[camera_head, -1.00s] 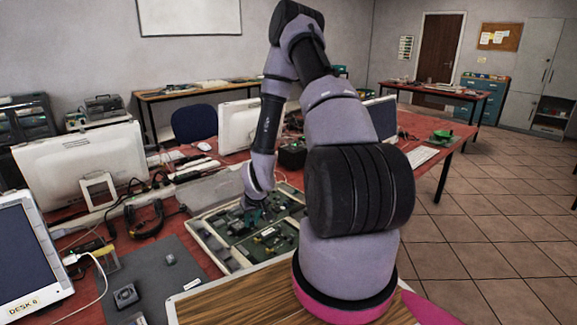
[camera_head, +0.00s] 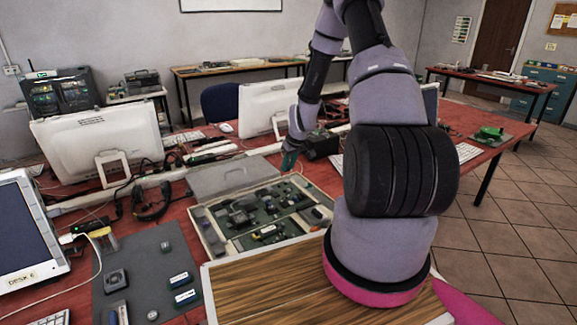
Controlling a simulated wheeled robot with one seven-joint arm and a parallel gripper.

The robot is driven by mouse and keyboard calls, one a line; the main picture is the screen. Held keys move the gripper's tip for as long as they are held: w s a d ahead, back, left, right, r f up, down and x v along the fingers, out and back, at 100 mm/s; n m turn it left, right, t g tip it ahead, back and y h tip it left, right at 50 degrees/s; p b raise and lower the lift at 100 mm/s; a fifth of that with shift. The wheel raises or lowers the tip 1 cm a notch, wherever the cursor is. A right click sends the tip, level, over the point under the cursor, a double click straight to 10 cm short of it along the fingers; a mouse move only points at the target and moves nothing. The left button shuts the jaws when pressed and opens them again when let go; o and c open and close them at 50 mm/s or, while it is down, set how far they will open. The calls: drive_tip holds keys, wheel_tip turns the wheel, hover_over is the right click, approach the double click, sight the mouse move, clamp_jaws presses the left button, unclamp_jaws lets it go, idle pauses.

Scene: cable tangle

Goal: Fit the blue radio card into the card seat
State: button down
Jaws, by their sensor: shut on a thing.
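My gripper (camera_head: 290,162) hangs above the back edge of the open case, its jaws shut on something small. Its tip looks teal, and I cannot tell there where finger ends and held thing begins. The open shallow case (camera_head: 212,238) holds green boards with dark modules (camera_head: 240,217). I cannot pick out the card seat among them at this size. I cannot identify the blue radio card for certain. Two small modules with blue and white labels, one (camera_head: 180,280) behind the other (camera_head: 187,297), lie on the grey mat (camera_head: 135,270).
A grey flat lid or panel (camera_head: 232,176) lies behind the case. A wooden board (camera_head: 290,290) is in front of it. Monitors (camera_head: 95,140), cables and a headset (camera_head: 152,200) crowd the left. My arm hides part of the right side.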

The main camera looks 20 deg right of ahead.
sight(287, 190)
drive_tip(key=shift+f, duration=3.7)
drive_tip(key=shift+s+f, duration=0.25)
drive_tip(key=shift+f, duration=0.4)
drive_tip(key=c, duration=0.6)
unclamp_jaws()
drive_tip(key=v, duration=1.1)
drive_tip(key=shift+w+r, duration=0.2)
drive_tip(key=shift+w, duration=0.05)
drive_tip(key=shift+r, duration=3)
